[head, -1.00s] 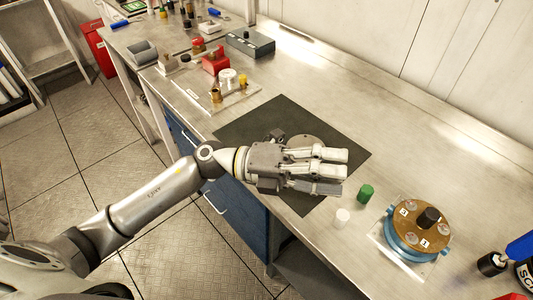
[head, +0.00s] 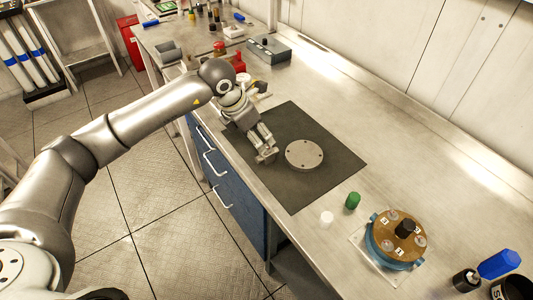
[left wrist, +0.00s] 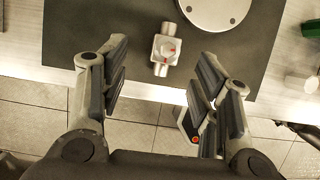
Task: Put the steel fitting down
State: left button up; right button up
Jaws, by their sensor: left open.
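The steel fitting (left wrist: 166,48) is a small pale metal block with short stub ends and a red mark. In the left wrist view it lies on the dark mat (left wrist: 110,30), close to the mat's front edge. My left gripper (left wrist: 160,85) is open. Its fingers are spread to either side, with the fitting beyond them in the gap and no finger seen touching it. In the head view my left gripper (head: 266,156) points down at the mat's front left part and mostly hides the fitting. My right gripper is not in view.
A round steel disc (head: 304,155) lies on the mat, right of my gripper. A green cap (head: 352,201), a white cap (head: 326,218) and a blue-and-brass housing (head: 396,240) stand to the right. A grey box (head: 269,50) stands behind. The bench's right rear is clear.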

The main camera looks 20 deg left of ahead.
aim_at(267, 151)
pick_arm(q)
jog(key=x, duration=0.3)
jog(key=shift+d+f+p, duration=0.15)
jog(key=shift+d+p, duration=0.05)
jog(key=shift+p, duration=0.3)
jog(key=x, duration=0.1)
jog(key=p+x, duration=0.2)
jog(key=x, duration=0.1)
jog(key=shift+s+d, duration=0.2)
jog(key=shift+s, duration=0.1)
jog(key=shift+w+f, duration=0.15)
jog(key=shift+f, duration=0.3)
jog(key=c, duration=1.1)
grip_shut()
jog(key=shift+r, duration=0.2)
